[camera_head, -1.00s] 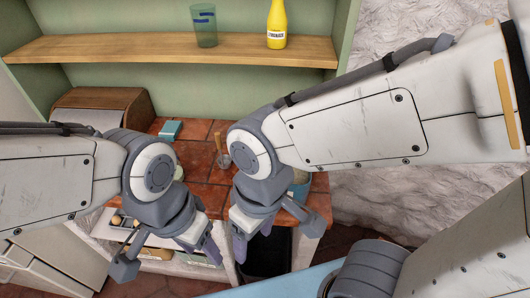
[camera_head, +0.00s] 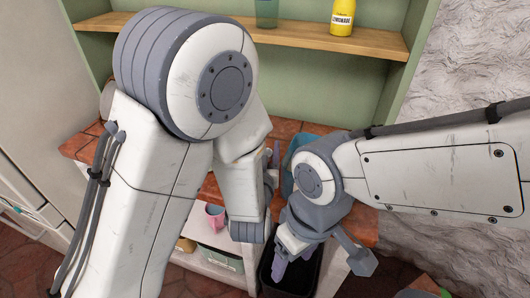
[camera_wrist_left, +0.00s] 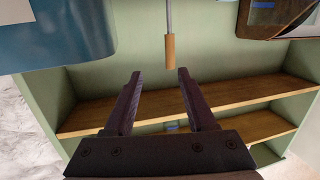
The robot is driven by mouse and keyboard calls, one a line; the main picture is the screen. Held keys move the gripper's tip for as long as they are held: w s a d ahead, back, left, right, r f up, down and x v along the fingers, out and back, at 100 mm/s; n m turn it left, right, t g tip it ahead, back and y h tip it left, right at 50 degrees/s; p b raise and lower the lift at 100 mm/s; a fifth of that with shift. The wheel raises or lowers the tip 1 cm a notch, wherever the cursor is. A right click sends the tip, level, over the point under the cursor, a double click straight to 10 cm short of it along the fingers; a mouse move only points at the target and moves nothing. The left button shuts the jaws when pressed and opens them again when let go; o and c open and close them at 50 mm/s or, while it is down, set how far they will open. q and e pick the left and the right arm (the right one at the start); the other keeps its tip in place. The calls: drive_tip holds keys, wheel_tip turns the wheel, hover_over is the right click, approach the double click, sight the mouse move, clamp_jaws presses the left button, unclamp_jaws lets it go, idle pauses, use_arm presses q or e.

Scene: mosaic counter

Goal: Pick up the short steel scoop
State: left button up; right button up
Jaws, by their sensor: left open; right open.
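In the left wrist view a tool with a wooden handle (camera_wrist_left: 169,50) and a thin steel shaft shows ahead of my left gripper (camera_wrist_left: 155,75). It looks like the scoop; its far end is cut off by the top edge. My left gripper is open, and the handle lies beyond its fingertips, roughly in line with the gap between them, apart from both. In the head view my left gripper (camera_head: 273,158) is over the tiled counter, partly hidden by my arm; the scoop is not visible there. My right gripper (camera_head: 279,268) is lower, in front of the counter, and empty.
A blue container (camera_wrist_left: 55,35) and a brown wooden box (camera_wrist_left: 275,18) flank the tool in the left wrist view. A shelf (camera_head: 290,37) holds a yellow bottle (camera_head: 342,17) and a glass (camera_head: 266,12). A pink cup (camera_head: 215,214) and black bin (camera_head: 305,275) show lower down.

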use_arm(q)
drive_tip(key=shift+t+y, duration=0.3)
drive_tip(key=shift+t, duration=0.3)
drive_tip(key=w, duration=0.3)
drive_tip(key=w+r, duration=0.1)
drive_tip(key=w, duration=0.2)
drive_tip(key=w+p, duration=0.1)
drive_tip(key=w, duration=0.2)
drive_tip(key=shift+w+a+r, duration=0.15)
drive_tip(key=shift+w+a, duration=0.15)
drive_tip(key=shift+a, duration=0.1)
drive_tip(key=shift+w, duration=0.4)
clamp_jaws()
